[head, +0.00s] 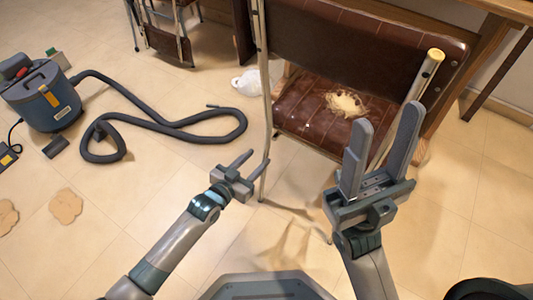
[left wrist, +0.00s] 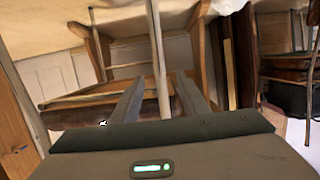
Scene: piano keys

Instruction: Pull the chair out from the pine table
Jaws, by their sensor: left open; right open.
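The chair has a brown, torn seat (head: 318,112) with pale stuffing showing, a dark brown backrest (head: 350,38) and thin metal posts. My left gripper (head: 260,157) is open beside the chair's left metal post (head: 264,95). In the left wrist view a pale metal post (left wrist: 158,55) runs down between the two fingers; I cannot tell whether it touches them. My right gripper (head: 388,114) is open, in front of the seat and below the chair's right post (head: 431,67), with nothing seen between its fingers. The wooden table (head: 508,9) is at the upper right.
A blue vacuum cleaner (head: 45,100) stands on the left, its dark hose (head: 170,122) curling across the floor towards the chair. A white object (head: 246,82) lies near the chair's left post. Another folding chair (head: 166,42) is at the back. The tiled floor at lower left is mostly clear.

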